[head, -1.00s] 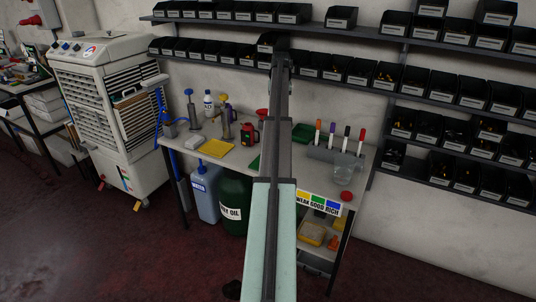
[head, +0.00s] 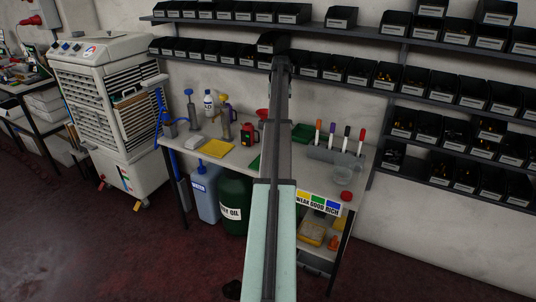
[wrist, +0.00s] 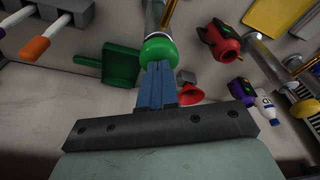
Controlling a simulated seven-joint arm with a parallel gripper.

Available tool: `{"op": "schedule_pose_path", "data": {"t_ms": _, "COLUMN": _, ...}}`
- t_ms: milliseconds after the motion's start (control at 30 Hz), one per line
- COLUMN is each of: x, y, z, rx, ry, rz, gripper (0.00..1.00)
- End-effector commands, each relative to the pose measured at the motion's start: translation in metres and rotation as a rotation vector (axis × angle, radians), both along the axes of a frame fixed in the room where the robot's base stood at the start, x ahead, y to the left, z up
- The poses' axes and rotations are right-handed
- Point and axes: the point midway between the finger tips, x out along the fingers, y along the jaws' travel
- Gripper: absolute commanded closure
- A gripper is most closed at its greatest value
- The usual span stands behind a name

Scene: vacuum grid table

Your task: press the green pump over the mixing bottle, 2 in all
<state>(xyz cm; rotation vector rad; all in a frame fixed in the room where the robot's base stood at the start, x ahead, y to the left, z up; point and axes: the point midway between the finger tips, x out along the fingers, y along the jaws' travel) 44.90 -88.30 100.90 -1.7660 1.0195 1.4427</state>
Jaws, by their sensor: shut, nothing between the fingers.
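In the wrist view the green pump (wrist: 158,50) shows as a round green knob on a pale metallic or clear shaft. My gripper (wrist: 158,72) has its blue fingers shut, with nothing between them. The fingertips overlap the near edge of the knob in this view; I cannot tell whether they touch it or stay just apart. In the head view my arm covers the pump and my fingertips. I cannot make out the mixing bottle clearly in either view.
A green dustpan-like tray (wrist: 122,66), a red funnel (wrist: 190,95) and a red jug (wrist: 220,42) surround my gripper. In the head view, markers stand in a grey holder (head: 330,155), with a clear beaker (head: 340,173) in front. A yellow pad (head: 215,148) lies at left.

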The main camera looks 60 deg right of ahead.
Motion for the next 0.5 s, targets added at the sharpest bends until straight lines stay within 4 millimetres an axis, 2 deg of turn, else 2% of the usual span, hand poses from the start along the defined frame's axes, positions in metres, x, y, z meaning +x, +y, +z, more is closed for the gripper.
{"op": "schedule_pose_path", "data": {"t_ms": 500, "x": 0.0, "y": 0.0, "z": 0.024, "rx": 0.001, "ry": 0.001, "rz": 0.0, "gripper": 1.0}}
